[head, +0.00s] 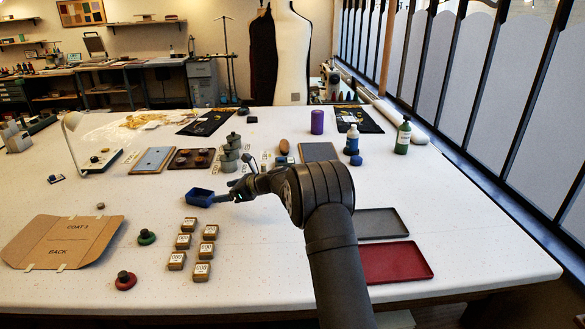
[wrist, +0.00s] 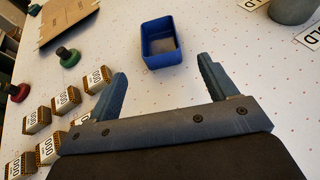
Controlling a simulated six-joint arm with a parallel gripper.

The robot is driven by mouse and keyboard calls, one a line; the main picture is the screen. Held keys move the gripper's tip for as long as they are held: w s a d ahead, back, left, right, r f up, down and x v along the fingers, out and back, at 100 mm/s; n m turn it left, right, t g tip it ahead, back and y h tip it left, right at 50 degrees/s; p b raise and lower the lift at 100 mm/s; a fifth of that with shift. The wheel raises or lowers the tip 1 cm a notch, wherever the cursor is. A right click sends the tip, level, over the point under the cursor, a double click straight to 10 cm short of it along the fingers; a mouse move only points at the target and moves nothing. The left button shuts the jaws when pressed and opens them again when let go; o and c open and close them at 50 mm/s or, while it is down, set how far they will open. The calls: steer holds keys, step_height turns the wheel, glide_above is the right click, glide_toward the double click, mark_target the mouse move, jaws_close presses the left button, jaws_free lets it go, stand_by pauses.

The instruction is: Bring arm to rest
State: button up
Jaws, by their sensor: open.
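My arm reaches from the bottom of the head view over the white table (head: 230,260). My gripper (head: 226,192) is near the middle of the table, at the right side of a small blue open box (head: 199,197). In the wrist view my gripper (wrist: 162,82) has its two fingers spread wide with nothing between them. The blue box (wrist: 163,56) stands just beyond the fingertips, apart from them, and looks empty inside.
Several labelled small blocks (head: 202,271) stand in two columns in front of the box. A grey tray (head: 381,224) and a red tray (head: 394,262) lie right of my arm. Grey stacked pots (head: 229,160) stand behind my gripper. A cardboard pattern (head: 62,242) lies at left.

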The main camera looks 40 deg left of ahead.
mark_target(201, 196)
steer(key=x, duration=1.2)
steer(key=shift+r, duration=0.1)
steer(key=shift+d+r, duration=0.1)
steer(key=shift+r, duration=1.35)
